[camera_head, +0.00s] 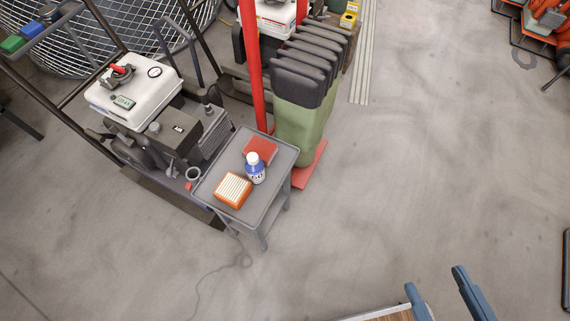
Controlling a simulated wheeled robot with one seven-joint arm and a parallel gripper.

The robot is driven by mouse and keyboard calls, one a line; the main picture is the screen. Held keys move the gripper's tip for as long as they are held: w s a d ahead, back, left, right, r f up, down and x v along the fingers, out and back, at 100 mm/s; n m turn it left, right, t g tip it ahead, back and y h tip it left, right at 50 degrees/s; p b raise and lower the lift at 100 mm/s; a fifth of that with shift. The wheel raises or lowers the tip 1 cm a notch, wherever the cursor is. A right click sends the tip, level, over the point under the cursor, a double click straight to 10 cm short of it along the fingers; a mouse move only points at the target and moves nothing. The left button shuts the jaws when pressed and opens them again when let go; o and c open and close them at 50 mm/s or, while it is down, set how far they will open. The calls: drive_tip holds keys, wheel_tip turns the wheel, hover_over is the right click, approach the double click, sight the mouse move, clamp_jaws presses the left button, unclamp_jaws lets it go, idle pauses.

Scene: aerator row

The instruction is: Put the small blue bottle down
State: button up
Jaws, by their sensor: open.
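The small blue bottle (256,170) has a white cap and a pale label. It stands upright on the grey top of a small cart (277,186), between an orange pleated filter and a flat red item. My gripper (435,278) shows at the bottom right as two blue-grey fingers set apart. It is open with nothing between the fingers, and it is well away from the bottle, below and to the right in the picture. The rest of my gripper is cut off by the frame.
The orange filter (233,190) and red item (261,150) crowd the bottle. A wooden surface (390,316) shows at the bottom edge. Open concrete floor lies right of the cart.

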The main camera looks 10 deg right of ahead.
sight(255, 167)
drive_tip(key=w+a+f+m+g+y, duration=0.1)
drive_tip(key=w+a+f+m+y, duration=0.3)
drive_tip(key=w+m, duration=0.5)
drive_tip(key=w+a+f+m+g+y, duration=0.2)
drive_tip(key=w+a+f+m+y, duration=0.3)
drive_tip(key=w, duration=1)
drive_tip(key=w+a+f+m+g+y, duration=0.1)
drive_tip(key=w+a+f+m+y, duration=0.4)
drive_tip(key=w+a+f+m, duration=0.4)
drive_tip(key=shift+w+a+f+m+g, duration=0.15)
drive_tip(key=shift+w+a+m, duration=0.4)
drive_tip(key=shift+a+m, duration=0.35)
drive_tip(key=shift+w+a+f+m+g, duration=0.1)
drive_tip(key=shift+w+a+m, duration=0.55)
drive_tip(key=shift+m, duration=0.45)
drive_tip(key=shift+w+a+f+m+g, duration=0.15)
drive_tip(key=shift+w+a+m, duration=0.3)
drive_tip(key=shift+a+m, duration=0.5)
drive_tip(key=shift+r, duration=0.1)
clamp_jaws()
